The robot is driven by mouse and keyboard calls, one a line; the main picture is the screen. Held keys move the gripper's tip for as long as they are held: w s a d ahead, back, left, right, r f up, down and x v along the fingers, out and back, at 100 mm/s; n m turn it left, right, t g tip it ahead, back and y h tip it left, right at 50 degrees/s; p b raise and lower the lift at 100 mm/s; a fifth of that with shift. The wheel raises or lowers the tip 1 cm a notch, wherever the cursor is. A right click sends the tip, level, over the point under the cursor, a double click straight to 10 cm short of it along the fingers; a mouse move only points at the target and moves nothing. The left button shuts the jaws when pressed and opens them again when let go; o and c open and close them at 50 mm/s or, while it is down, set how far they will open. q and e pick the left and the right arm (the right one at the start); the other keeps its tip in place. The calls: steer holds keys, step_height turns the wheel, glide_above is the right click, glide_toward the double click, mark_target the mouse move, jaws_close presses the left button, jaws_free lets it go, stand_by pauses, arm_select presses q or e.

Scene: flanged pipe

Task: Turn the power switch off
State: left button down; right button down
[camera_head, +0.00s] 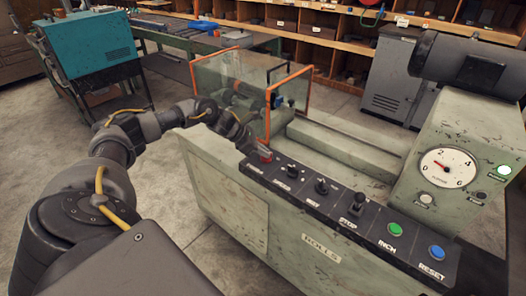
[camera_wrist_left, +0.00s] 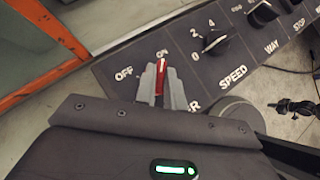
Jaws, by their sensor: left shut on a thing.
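The power switch has a red lever (camera_wrist_left: 160,76) at the end of the dark control panel (camera_wrist_left: 140,75). In the wrist view the lever lies between the grey fingers of my left gripper (camera_wrist_left: 160,88), which is shut on it. The lever points toward the "ON" label; the "OFF" label is to its left. The fingers hide part of the switch's base and label. My right gripper is not in view.
Along the panel are the speed knob (camera_head: 293,172), way knob (camera_head: 321,186), stop lever (camera_head: 356,203), green inch button (camera_head: 394,230) and blue reset button (camera_head: 436,252). An orange-framed clear guard (camera_head: 205,78) stands just behind my gripper.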

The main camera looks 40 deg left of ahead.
arm_select(q)
steer(key=n+y, duration=0.1)
steer(key=n+t, duration=0.1)
steer(key=shift+s+d+n+y, duration=0.15)
steer(key=shift+n+y, duration=0.25)
steer(key=shift+d+n+t+y, duration=0.1)
steer(key=shift+n+t+y, duration=0.45)
steer(key=shift+n, duration=0.35)
steer(key=n+y, duration=0.1)
steer(key=n+y+p, duration=0.1)
steer(key=n+y, duration=0.1)
steer(key=shift+d+r+n, duration=0.2)
steer(key=shift+n, duration=0.1)
steer(key=n+y+p, duration=0.1)
steer(key=n+p, duration=0.1)
steer(key=n+g+y+p, duration=0.1)
steer(key=n+y+p, duration=0.1)
steer(key=p, duration=0.1)
steer(key=n+y+p, duration=0.2)
steer(key=n, duration=0.1)
steer(key=shift+d+r, duration=0.1)
steer(key=shift+d, duration=0.2)
steer(key=shift+w+n+g+y+p, duration=0.2)
steer(key=shift+n+g+y+p, duration=0.5)
steer(key=shift+n+p, duration=0.5)
steer(key=shift+f, duration=0.2)
